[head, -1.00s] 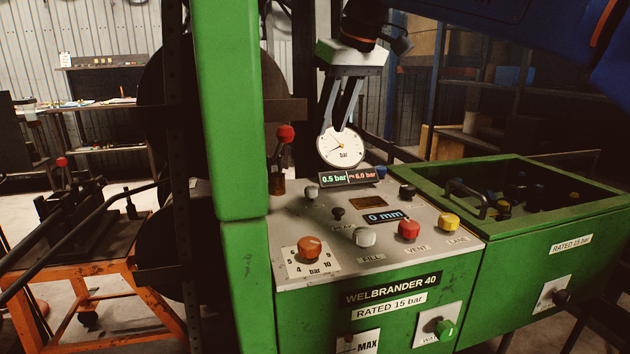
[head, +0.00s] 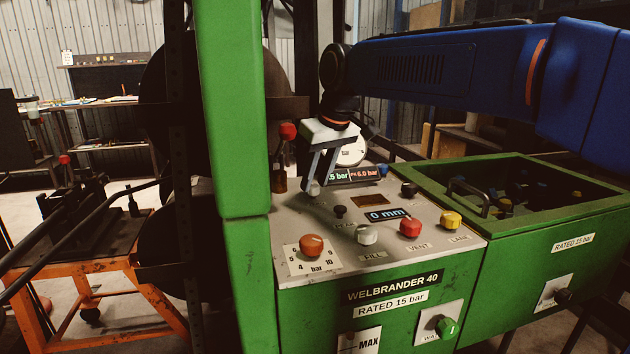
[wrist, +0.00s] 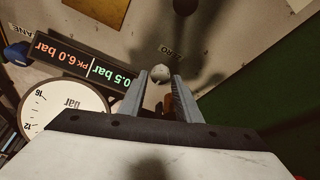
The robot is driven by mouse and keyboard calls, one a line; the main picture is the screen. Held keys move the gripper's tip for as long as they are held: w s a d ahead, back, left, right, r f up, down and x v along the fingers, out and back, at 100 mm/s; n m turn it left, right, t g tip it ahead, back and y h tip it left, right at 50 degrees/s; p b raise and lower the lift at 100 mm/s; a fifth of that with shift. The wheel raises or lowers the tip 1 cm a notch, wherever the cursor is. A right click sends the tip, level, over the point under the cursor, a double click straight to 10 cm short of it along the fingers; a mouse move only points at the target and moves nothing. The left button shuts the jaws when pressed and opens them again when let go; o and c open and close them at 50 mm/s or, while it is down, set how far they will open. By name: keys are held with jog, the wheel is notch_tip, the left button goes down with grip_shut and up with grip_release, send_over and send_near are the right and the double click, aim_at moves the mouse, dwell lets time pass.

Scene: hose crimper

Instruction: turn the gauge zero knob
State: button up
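The gauge zero knob (wrist: 161,73) is a small pale round knob beside the ZERO label (wrist: 168,48) in the wrist view. It also shows in the head view (head: 314,189), partly covered by my fingers. My gripper (wrist: 160,78) is open, with one finger on each side of the knob near the tips. I see gaps between the fingers and the knob, and cannot tell how far down the tips reach. In the head view my gripper (head: 315,188) slants down to the panel's back left. The pressure gauge (wrist: 65,118) is beside the fingers, partly hidden in the head view.
A display (wrist: 88,62) reads 0.5 bar and PK 6.0 bar near my fingers. The panel also carries an orange dial (head: 311,245), white (head: 367,234), red (head: 410,228) and yellow knobs (head: 451,219). A red-topped lever (head: 288,131) and green post (head: 230,110) stand left.

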jog(key=shift+w+a+f, duration=0.1)
jog(key=shift+w+f, duration=0.05)
jog(key=shift+f, duration=0.35)
jog(key=c, duration=0.7)
jog(key=shift+c, duration=0.2)
jog(key=shift+n, duration=0.3)
jog(key=shift+w+n+g+y, duration=0.1)
jog(key=shift+n+g+y, duration=0.3)
jog(key=shift+n, duration=0.95)
jog(key=shift+w+n+g+y, duration=0.1)
jog(key=shift+n+g+y, duration=0.25)
jog(key=shift+n, duration=1)
jog(key=o, duration=0.7)
